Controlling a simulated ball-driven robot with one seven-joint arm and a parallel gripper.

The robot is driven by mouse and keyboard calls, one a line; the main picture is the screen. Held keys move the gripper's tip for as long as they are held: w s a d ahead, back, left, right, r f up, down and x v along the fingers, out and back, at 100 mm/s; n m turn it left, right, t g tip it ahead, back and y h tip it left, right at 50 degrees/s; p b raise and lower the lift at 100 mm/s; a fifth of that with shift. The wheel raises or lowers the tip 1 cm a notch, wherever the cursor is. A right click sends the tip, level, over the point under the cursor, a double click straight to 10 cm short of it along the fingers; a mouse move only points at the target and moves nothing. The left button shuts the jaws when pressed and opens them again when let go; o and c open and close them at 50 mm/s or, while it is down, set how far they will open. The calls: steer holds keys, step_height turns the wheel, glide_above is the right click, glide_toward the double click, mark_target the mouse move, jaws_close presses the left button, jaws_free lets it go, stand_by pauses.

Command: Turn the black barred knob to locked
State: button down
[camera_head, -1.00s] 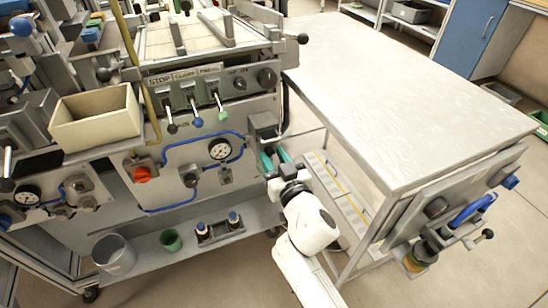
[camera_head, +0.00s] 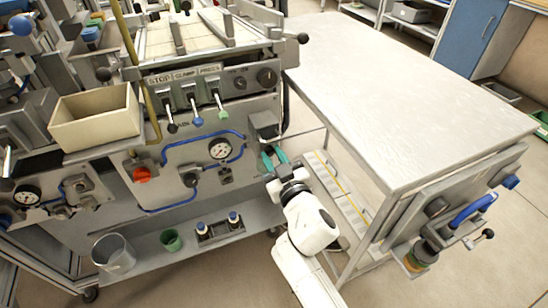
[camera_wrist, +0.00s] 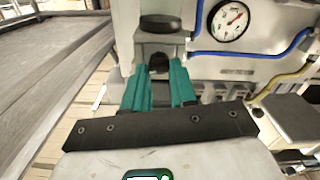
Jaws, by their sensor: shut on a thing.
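My gripper (camera_head: 273,157) has teal fingers and reaches up to the grey box (camera_head: 263,120) at the right end of the machine's front panel. In the wrist view my gripper (camera_wrist: 158,75) is shut on a small dark part, the black knob (camera_wrist: 158,62), just below the box. The fingers hide most of the knob, so its bar and its turned angle cannot be read. A dark round disc (camera_wrist: 160,23) sits on the box above the fingertips. In the head view the knob is hidden by the fingers.
A pressure gauge (camera_head: 220,148) and blue hose (camera_head: 190,200) lie left of the gripper. A red knob (camera_head: 141,174) is further left. A large metal table (camera_head: 410,90) stands to the right, its leg and lower shelf close to my arm. Small levers (camera_head: 197,110) hang above.

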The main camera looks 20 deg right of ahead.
steer(key=n, duration=0.3)
steer(key=shift+n, duration=0.3)
steer(key=n, duration=0.4)
steer(key=shift+a+f+n, duration=0.1)
steer(key=shift+n, duration=0.2)
steer(key=n, duration=0.3)
steer(key=shift+f+n, duration=0.1)
steer(key=shift+n, duration=0.2)
steer(key=shift+a+f+n+p, duration=0.1)
steer(key=shift+n+p, duration=0.25)
steer(key=shift+n, duration=1.45)
steer(key=c, duration=0.9)
jaws_free()
steer(key=shift+s, duration=0.1)
